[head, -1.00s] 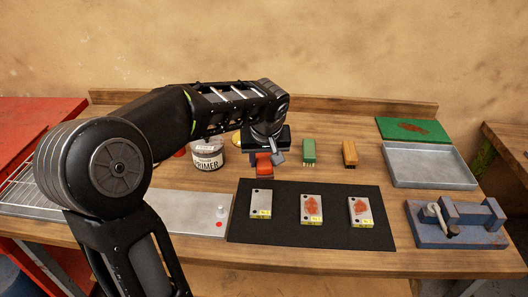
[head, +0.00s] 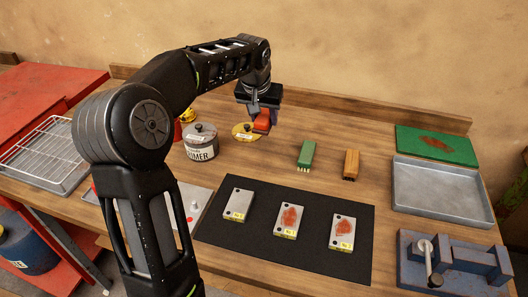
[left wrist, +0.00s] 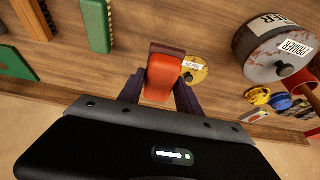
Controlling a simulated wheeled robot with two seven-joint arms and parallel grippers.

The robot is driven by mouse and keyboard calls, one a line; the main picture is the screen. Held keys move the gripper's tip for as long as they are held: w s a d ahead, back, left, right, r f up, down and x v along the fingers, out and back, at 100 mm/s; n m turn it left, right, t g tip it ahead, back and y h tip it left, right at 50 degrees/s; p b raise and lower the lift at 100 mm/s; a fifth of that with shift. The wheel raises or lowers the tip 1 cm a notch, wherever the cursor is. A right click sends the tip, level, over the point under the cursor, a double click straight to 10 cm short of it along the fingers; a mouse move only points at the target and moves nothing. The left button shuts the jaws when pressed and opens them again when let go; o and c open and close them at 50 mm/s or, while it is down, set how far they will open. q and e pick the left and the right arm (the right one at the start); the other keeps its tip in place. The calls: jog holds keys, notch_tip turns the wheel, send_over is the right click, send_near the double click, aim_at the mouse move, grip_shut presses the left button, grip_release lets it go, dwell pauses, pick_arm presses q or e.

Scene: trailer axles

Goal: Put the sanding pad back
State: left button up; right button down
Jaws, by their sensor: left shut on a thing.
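The sanding pad, a red-orange block with a darker brown face (head: 262,122), is held in my left gripper (head: 256,104). In the left wrist view the pad (left wrist: 163,76) sits between the two dark fingers, which press on its sides. The gripper points down and holds the pad above the wooden bench, close to a yellow round lid or tin (head: 243,132) and left of the green brush (head: 306,153). I cannot tell the exact height of the pad. My right gripper is in neither view.
The primer can (head: 200,146) stands left of the yellow tin. An orange-brown brush (head: 351,164) stands right of the green one. A black mat (head: 270,252) holds three metal plates. A grey tray (head: 440,190), green sheet (head: 437,144) and blue vise (head: 455,265) are right.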

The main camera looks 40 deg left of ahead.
pick_arm(q)
send_over(265, 149)
jog(key=s, duration=0.2)
jog(key=shift+w+d+f, duration=0.15)
jog(key=shift+d+f, duration=0.05)
jog(key=shift+f, duration=1.35)
jog(key=shift+w+d+f, duration=0.1)
jog(key=shift+d+f, duration=0.05)
jog(key=shift+f, duration=1.4)
jog(key=shift+f+p, duration=0.1)
jog(key=shift+p, duration=0.2)
jog(key=shift+f, duration=1.75)
jog(key=shift+f, duration=0.25)
jog(key=o, duration=1.2)
jog(key=shift+r, duration=0.1)
